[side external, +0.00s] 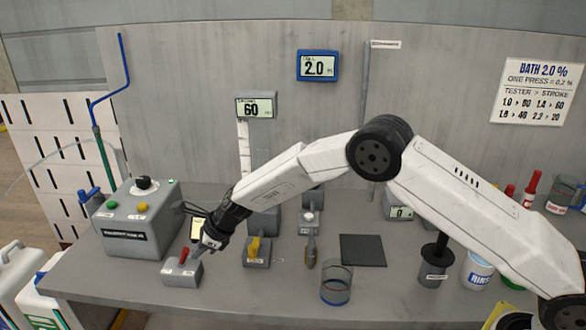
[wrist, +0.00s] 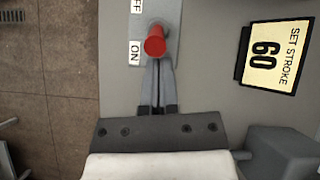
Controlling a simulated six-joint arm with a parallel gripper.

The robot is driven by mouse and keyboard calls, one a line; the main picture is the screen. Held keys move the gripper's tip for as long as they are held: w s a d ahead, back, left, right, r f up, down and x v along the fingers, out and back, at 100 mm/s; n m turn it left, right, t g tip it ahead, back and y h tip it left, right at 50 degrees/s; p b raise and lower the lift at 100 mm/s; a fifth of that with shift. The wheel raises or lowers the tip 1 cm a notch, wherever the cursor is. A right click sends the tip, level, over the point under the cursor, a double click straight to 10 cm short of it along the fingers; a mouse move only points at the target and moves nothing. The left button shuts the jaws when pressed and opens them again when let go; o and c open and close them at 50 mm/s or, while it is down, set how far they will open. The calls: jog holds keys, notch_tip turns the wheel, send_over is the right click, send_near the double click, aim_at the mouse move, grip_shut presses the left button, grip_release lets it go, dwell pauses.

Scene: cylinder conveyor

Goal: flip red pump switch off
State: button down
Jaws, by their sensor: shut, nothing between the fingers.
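The red pump switch (side external: 184,256) stands on a small grey box (side external: 181,274) at the front left of the bench. In the wrist view its red lever (wrist: 155,42) sits beside an ON label (wrist: 135,52) and a partly cut-off OFF label (wrist: 136,6). The lever appears to lean to the ON side. My gripper (side external: 198,254) is shut with nothing in it, right beside the lever. In the wrist view its fingertips (wrist: 156,68) end just below the red knob; I cannot tell whether they touch it.
A grey control box (side external: 135,222) with coloured buttons stands behind on the left. A yellow switch (side external: 254,246) on its own grey box is just to the right. A "SET STROKE 60" card (wrist: 274,57) lies close by. Bare bench shows in front.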

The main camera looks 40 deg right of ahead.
aim_at(186, 248)
jog(key=shift+w+a+r+g+h, duration=0.3)
jog(key=shift+g+h, duration=0.15)
jog(key=shift+g, duration=0.1)
jog(key=shift+w+a+r+g+h, duration=0.15)
jog(key=shift+a+r+g+h, duration=0.1)
jog(key=shift+g+h, duration=0.25)
dwell(1.6)
jog(key=shift+w, duration=0.1)
jog(key=shift+w+a+r, duration=0.45)
jog(key=shift+w+a, duration=0.25)
jog(key=shift+w, duration=0.05)
jog(key=shift+r, duration=0.2)
jog(key=shift+r, duration=0.6)
jog(key=shift+s+d+r, duration=0.15)
jog(key=shift+d, duration=0.05)
dwell(0.3)
